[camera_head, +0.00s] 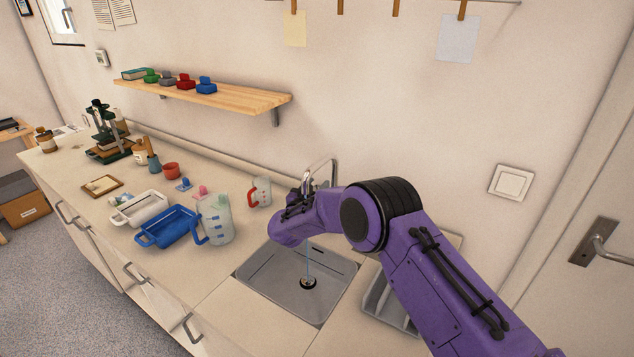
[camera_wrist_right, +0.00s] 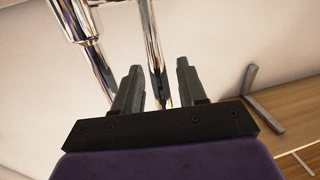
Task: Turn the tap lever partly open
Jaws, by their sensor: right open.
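The chrome tap (camera_head: 322,172) stands at the back of the sink (camera_head: 262,266), partly hidden by my right arm. In the right wrist view its shiny body (camera_wrist_right: 68,18) is at the upper left. A slim chrome rod (camera_wrist_right: 149,30), which looks like the tap lever, runs down between the fingers of my right gripper (camera_wrist_right: 157,78). The gripper is open, with visible gaps beside the rod. In the head view the right gripper (camera_head: 297,203) is at the tap, its fingers hard to make out. A thin bluish line, like a water stream, drops to the drain (camera_head: 308,283). My left gripper is out of view.
A measuring jug (camera_head: 217,222), a blue tray (camera_head: 170,229), a white tray (camera_head: 138,209) and a red-handled mug (camera_head: 260,192) stand left of the sink. A wooden shelf (camera_head: 240,97) holds several small coloured items. A wall switch (camera_head: 512,182) is at right.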

